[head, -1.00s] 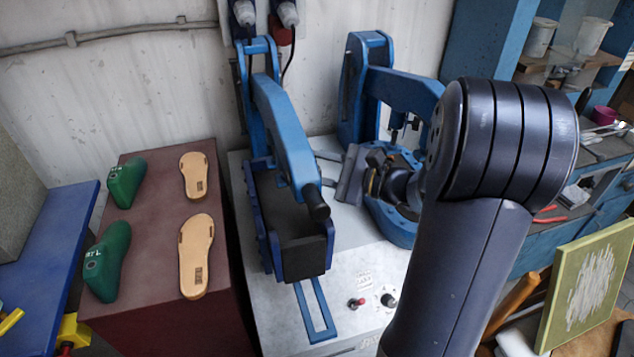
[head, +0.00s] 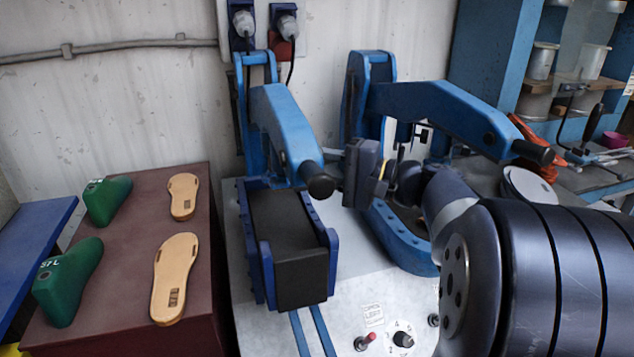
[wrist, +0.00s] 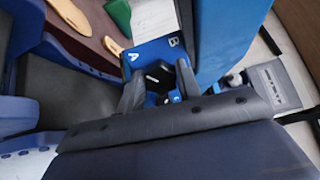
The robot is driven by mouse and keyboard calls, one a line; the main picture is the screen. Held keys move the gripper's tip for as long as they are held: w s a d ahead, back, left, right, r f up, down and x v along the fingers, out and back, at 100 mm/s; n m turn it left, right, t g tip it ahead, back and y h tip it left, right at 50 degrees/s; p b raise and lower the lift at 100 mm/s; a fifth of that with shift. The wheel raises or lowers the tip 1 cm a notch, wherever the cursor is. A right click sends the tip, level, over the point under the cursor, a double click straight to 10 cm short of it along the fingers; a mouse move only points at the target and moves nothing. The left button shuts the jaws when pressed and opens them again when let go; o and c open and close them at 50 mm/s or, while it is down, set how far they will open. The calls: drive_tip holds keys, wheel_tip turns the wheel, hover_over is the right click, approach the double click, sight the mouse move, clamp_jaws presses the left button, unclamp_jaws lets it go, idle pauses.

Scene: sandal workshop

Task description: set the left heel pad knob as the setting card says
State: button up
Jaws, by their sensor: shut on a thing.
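A black knob (wrist: 158,76) sits on a blue panel with white letters A and B showing, and part of another mark below. My gripper (wrist: 158,88) has one finger on each side of the knob and is shut on it. Which letter the knob points to is hard to tell. In the head view my gripper (head: 352,172) is beside the left blue press (head: 288,130), and the knob is hidden there. A white sheet with fine lines (wrist: 155,18) lies just above the letters in the wrist view; its text is unreadable.
The right blue press (head: 440,105) stands close behind my gripper. A numbered dial (head: 402,339), a red switch (head: 366,341) and a small label (head: 373,315) are on the machine top. Green lasts (head: 68,280) and tan soles (head: 174,278) lie on the brown bench (head: 125,300).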

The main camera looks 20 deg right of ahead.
drive_tip(key=shift+n+b, duration=0.45)
drive_tip(key=shift+n, duration=0.05)
drive_tip(key=o, duration=1)
drive_tip(key=shift+c, duration=0.2)
drive_tip(key=v, duration=1.1)
drive_tip(key=shift+p, duration=0.3)
drive_tip(key=x, duration=1.1)
